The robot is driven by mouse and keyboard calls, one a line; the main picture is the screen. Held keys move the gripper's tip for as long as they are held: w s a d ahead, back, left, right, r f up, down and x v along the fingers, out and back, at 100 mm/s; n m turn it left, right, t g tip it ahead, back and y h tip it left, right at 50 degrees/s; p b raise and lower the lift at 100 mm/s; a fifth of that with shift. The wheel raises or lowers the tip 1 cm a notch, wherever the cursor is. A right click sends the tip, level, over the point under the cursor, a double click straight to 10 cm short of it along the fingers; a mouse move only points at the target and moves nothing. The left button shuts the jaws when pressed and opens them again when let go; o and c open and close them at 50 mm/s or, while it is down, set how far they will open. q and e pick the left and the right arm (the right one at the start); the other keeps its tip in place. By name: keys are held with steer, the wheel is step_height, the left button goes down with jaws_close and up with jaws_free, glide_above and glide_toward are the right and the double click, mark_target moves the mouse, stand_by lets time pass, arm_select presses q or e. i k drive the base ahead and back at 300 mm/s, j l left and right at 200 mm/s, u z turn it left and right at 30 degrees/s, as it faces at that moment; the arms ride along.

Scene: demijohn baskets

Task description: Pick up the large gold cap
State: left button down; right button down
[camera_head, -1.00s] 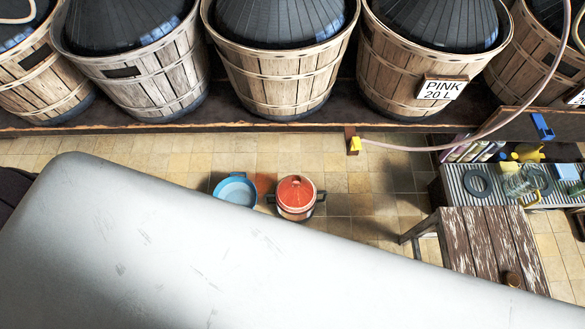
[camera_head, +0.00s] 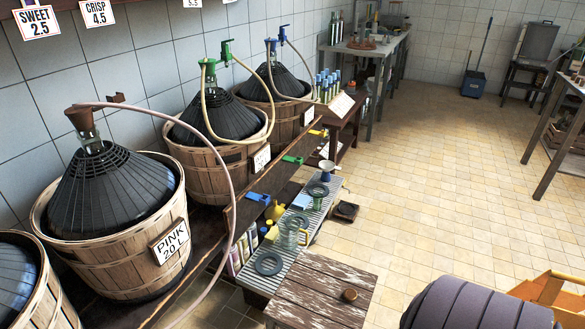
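I cannot make out a thing that is surely the large gold cap. A small round brown piece (camera_head: 350,295) sits on the worn wooden stool (camera_head: 308,296) at the bottom centre; it is too small to tell whether it is a cap or a cork. Neither of my grippers is in view.
Demijohns in wooden baskets (camera_head: 110,222) line the left wall, one labelled PINK 20 L (camera_head: 170,241). A ridged grey bench (camera_head: 262,279) holds a glass jug and dark rings.

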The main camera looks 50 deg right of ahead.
mark_target(350, 295)
steer(key=z, duration=2)
steer(key=i+l+z, duration=0.1)
steer(key=i+z, duration=0.25)
steer(key=i, duration=0.3)
